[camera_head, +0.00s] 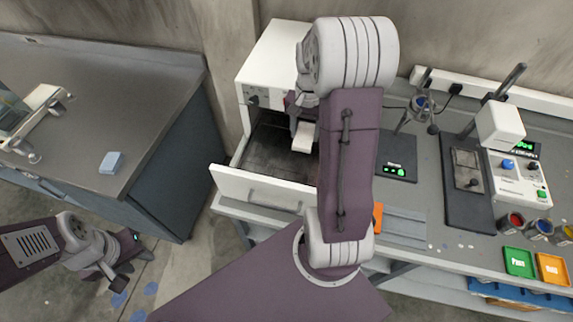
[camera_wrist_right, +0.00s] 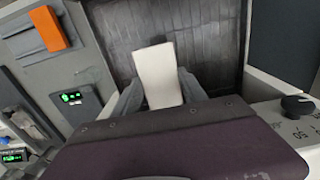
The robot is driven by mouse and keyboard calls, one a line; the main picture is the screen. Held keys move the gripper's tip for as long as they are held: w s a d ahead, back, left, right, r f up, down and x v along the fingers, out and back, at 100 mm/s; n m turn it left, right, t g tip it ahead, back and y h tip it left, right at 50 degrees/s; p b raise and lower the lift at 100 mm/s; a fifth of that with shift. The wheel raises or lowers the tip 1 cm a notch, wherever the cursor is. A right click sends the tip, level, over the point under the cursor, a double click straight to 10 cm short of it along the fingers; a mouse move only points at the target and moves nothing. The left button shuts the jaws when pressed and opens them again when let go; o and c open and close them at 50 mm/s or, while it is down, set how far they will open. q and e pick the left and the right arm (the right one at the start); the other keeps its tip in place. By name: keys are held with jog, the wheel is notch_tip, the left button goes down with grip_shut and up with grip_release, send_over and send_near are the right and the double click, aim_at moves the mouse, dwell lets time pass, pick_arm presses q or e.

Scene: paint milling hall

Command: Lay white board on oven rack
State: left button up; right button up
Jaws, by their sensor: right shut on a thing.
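The white board (camera_head: 304,137) is a small pale slab. In the right wrist view the white board (camera_wrist_right: 158,70) stands out between the fingers of my right gripper (camera_wrist_right: 160,92), which is shut on it. In the head view my right gripper (camera_head: 298,110) is at the oven opening, partly hidden by my own arm.
The oven's side walls and knob panel flank the opening. A scale with green digits (camera_head: 397,168) and an orange block (camera_head: 377,215) sit to the right. A stand, instrument box (camera_head: 518,178) and paint pots stand farther right. A blue block (camera_head: 110,162) lies on the left counter.

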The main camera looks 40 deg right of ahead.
jog(key=p, duration=0.2)
send_over(269, 162)
notch_tip(269, 162, down, 6)
jog(key=shift+s+f, duration=0.1)
jog(key=shift+f, duration=0.1)
jog(key=shift+a+f, duration=0.15)
jog(key=shift+f, duration=0.05)
notch_tip(269, 162, down, 4)
jog(key=shift+r, duration=0.15)
jog(key=shift+f, duration=0.3)
jog(key=o, duration=1.4)
jog(key=shift+c, duration=0.2)
